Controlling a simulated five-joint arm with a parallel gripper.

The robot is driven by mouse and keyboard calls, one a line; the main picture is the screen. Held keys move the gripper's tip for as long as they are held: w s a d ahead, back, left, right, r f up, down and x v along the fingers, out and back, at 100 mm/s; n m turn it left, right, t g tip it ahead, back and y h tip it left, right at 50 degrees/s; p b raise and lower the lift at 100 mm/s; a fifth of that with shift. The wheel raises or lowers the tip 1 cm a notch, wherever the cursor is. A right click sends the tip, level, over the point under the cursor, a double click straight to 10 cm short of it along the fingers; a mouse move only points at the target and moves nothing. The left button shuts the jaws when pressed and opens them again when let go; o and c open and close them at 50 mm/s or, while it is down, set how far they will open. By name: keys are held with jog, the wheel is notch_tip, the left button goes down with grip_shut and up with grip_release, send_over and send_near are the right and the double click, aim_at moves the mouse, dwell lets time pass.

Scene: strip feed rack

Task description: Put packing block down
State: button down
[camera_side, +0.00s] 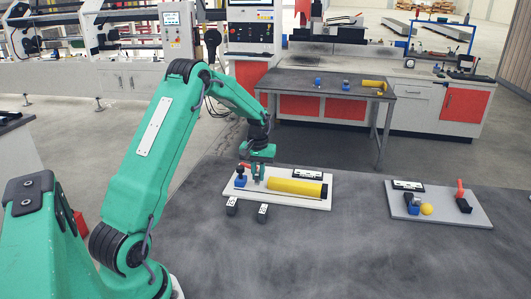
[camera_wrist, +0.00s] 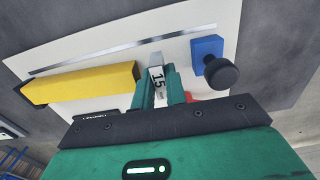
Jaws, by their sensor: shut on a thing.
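My gripper (camera_side: 257,178) is low over the left part of a white board (camera_side: 318,206) in the side view. In the wrist view my gripper (camera_wrist: 158,88) is shut on a small pale grey packing block (camera_wrist: 157,80) marked "15", between its green fingers. The held block is too small in the side view to tell whether it touches the board. Two dark blocks with white labels, one on the left (camera_side: 232,206) and one on the right (camera_side: 263,213), stand on the table in front of the board.
The board carries a yellow bar (camera_side: 297,187), a thin metal strip (camera_wrist: 120,51), a blue base with a black knob (camera_wrist: 207,52) and a label plate (camera_side: 307,174). A grey board (camera_side: 445,217) with a yellow ball (camera_side: 426,209) lies to the right. The table between the boards is clear.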

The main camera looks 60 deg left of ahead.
aim_at(258, 172)
jog(key=shift+f, duration=0.8)
jog(key=shift+f, duration=0.15)
jog(key=c, duration=1.4)
grip_release()
jog(key=shift+c, duration=0.2)
notch_tip(258, 172, up, 12)
jog(key=shift+d+r, duration=0.1)
jog(key=shift+r, duration=0.1)
